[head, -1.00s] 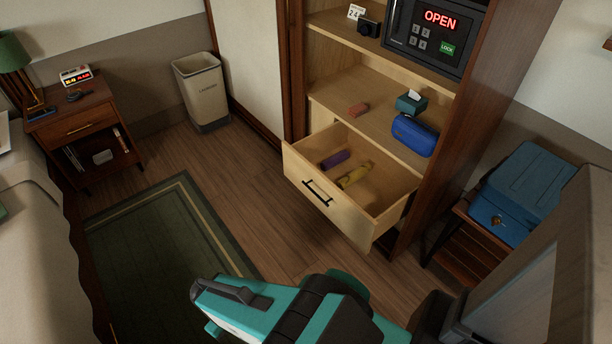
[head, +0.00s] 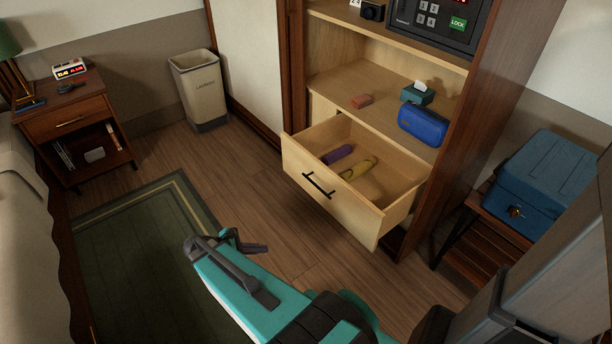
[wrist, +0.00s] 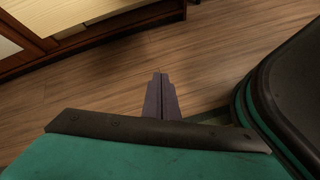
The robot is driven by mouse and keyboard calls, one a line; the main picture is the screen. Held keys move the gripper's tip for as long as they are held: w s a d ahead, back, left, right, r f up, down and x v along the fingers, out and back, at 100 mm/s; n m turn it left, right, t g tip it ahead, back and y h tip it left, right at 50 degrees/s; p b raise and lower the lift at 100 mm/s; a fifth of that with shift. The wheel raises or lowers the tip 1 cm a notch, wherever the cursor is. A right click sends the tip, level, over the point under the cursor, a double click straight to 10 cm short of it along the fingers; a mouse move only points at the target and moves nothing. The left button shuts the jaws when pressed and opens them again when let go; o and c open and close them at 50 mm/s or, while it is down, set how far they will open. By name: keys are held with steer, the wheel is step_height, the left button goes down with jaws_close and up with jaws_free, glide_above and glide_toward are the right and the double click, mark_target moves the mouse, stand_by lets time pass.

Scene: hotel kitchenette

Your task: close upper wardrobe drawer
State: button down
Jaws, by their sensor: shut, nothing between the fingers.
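The upper wardrobe drawer (head: 332,205) is pulled well out of the wardrobe (head: 472,150) in the head view. Its light wood front has a black bar handle (head: 318,186). A purple rolled item (head: 338,155) and a yellow one (head: 359,168) lie inside. My gripper (head: 262,248) is shut and empty, low in front of the drawer and to its left, apart from it. In the wrist view my gripper's fingers (wrist: 160,90) are together over the wood floor. A strip of wooden furniture shows at that view's upper left; the handle is not seen there.
A laundry bin (head: 200,90) stands left of the wardrobe. A blue box (head: 545,185) sits on a rack at right. Floor between rug (head: 140,260) and drawer is clear.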

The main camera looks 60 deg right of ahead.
steer(key=w+d+r+n+h+b, duration=0.2)
steer(key=w+d+r+h+b, duration=0.1)
steer(key=d+r, duration=0.4)
steer(key=w+d+r+n+g+h+b, duration=0.1)
steer(key=w+d+r+n+h+b, duration=0.2)
steer(key=d, duration=0.9)
step_height(320, 180, up, 4)
steer(key=h+b, duration=0.2)
steer(key=b, duration=0.1)
steer(key=shift+n+b, duration=0.3)
steer(key=shift+b, duration=0.05)
steer(key=shift+d, duration=0.1)
steer(key=b, duration=0.3)
glide_toward(313, 161)
steer(key=x, duration=0.4)
steer(key=shift+s+d, duration=0.2)
steer(key=shift+b+x, duration=0.45)
steer(key=shift+x, duration=0.5)
steer(key=shift+a, duration=0.15)
steer(key=shift+w+r, duration=0.1)
